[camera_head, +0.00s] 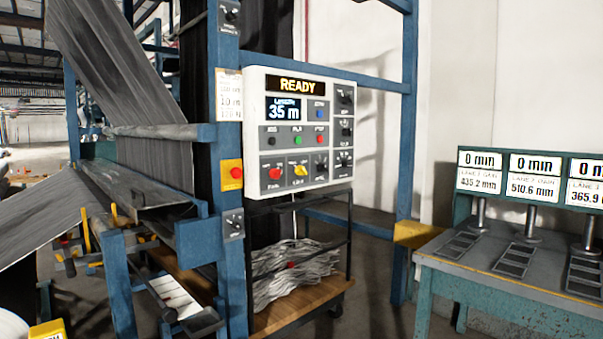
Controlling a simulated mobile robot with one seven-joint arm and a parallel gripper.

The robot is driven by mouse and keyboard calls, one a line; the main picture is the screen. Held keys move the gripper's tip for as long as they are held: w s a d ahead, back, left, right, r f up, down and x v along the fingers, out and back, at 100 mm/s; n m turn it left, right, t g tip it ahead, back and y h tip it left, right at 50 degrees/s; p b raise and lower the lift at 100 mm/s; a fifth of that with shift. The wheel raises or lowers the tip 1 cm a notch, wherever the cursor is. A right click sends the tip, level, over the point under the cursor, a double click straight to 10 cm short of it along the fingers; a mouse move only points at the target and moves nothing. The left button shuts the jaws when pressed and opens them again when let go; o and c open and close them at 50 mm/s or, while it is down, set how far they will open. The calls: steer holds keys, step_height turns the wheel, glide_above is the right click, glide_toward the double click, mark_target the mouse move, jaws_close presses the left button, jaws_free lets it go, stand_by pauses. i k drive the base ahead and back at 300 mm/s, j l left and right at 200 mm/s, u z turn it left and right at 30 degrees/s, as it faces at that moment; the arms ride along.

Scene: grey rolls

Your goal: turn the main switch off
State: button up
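A white control panel (300,130) is mounted beside a blue post, with an orange "READY" sign (297,86) and a display (284,109) reading 35 m. Its lower row holds a red button (275,173), a yellow rotary knob (300,170) and a black knob (321,165). More black knobs (345,96) run down its right side. Another black rotary switch (234,223) sits low on the blue post (230,280), and one more (230,14) is high on it. The small labels are too blurred to tell which one is the main switch. My gripper is not in view.
A yellow box with a red button (232,174) is on the post left of the panel. A wheeled trolley (300,305) with crumpled grey cloth stands below the panel. A bench (500,275) with gauges stands at right. Grey fabric and rollers (160,131) fill the left.

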mark_target(274, 173)
steer(key=i+l+u, duration=0.1)
steer(key=i, duration=0.3)
steer(key=i+l, duration=0.1)
steer(key=i, duration=0.3)
steer(key=i+l+u, duration=0.15)
steer(key=i, duration=0.3)
